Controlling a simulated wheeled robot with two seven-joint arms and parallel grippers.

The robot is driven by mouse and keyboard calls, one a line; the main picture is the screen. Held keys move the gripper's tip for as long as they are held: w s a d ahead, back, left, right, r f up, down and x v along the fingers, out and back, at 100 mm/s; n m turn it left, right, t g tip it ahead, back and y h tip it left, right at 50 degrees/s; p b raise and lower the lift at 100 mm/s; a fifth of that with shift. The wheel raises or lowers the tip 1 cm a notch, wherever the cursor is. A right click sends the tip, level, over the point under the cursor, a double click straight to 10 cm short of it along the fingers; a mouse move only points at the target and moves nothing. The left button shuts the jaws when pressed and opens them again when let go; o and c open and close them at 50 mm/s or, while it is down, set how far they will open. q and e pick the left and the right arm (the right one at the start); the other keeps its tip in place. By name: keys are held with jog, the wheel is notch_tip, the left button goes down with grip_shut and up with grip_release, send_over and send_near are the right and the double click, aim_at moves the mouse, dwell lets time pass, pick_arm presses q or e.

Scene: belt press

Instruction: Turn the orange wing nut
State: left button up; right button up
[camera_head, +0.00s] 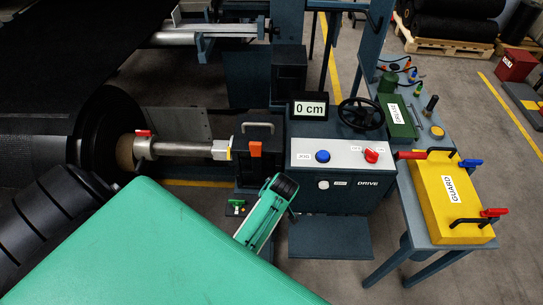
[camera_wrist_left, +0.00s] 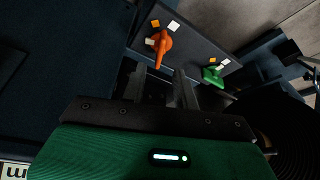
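In the left wrist view the orange wing nut (camera_wrist_left: 160,43) sits on a dark panel, with an orange and a white mark beside it. A green wing nut (camera_wrist_left: 212,75) is on the same panel to the right. My left gripper (camera_wrist_left: 160,78) is open and empty, its two dark fingers pointing towards the orange wing nut, apart from it. In the head view the green wing nut (camera_head: 237,203) shows beside my green left wrist; the left fingertips and the orange wing nut cannot be made out there. My right gripper is not in view.
A side table carries a yellow guard (camera_head: 452,205). The belt roller (camera_head: 110,135) and shaft are at left.

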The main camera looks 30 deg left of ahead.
pick_arm(q)
jog(key=shift+x, duration=2.75)
jog(key=shift+d, duration=0.1)
grip_shut()
